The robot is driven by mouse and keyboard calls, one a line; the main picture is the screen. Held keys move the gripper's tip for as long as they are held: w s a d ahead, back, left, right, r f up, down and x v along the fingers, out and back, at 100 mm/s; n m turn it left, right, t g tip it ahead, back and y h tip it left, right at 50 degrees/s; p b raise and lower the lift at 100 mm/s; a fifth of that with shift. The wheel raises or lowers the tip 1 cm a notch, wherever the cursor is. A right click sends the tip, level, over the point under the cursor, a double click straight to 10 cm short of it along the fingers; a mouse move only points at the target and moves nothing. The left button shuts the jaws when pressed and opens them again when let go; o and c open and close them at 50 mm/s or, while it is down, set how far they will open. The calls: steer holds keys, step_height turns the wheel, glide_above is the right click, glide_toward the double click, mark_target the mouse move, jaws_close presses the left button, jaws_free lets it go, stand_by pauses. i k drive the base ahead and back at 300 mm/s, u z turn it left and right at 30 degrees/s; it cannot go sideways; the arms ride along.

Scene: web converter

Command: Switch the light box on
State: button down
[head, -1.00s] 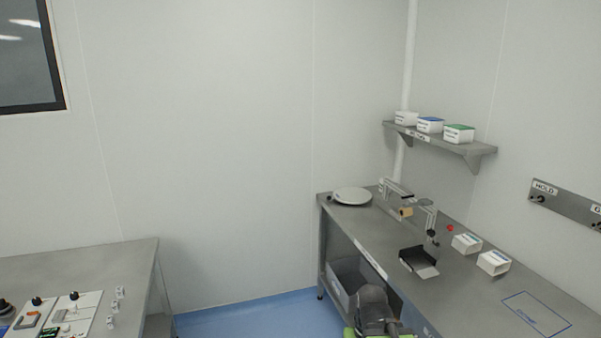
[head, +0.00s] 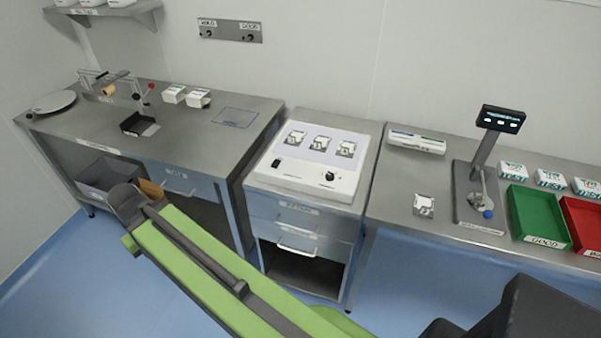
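The light box (head: 275,171) is a low white unit on a steel cabinet in the middle of the head view. Its pale lavender top panel (head: 312,158) carries three small white-and-grey packets (head: 320,143). A black rocker switch (head: 276,163) is at the left of its front face, and a black knob (head: 330,176) is at the right. I cannot tell clearly whether the panel is lit. My green and dark grey arm reaches across the lower part of the view, left of and below the light box. My gripper's fingers do not show.
A steel bench (head: 75,123) with a round plate and a small black tray is at left. The right bench (head: 437,178) holds a stand with a display (head: 501,119), a green tray (head: 513,221) and a red tray (head: 567,208). The cabinet's drawer handles (head: 297,229) project forward.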

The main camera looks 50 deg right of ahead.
mark_target(275, 164)
steer(key=k, duration=0.55)
steer(key=u, duration=0.35)
steer(key=i, duration=1.9)
steer(key=z, duration=0.45)
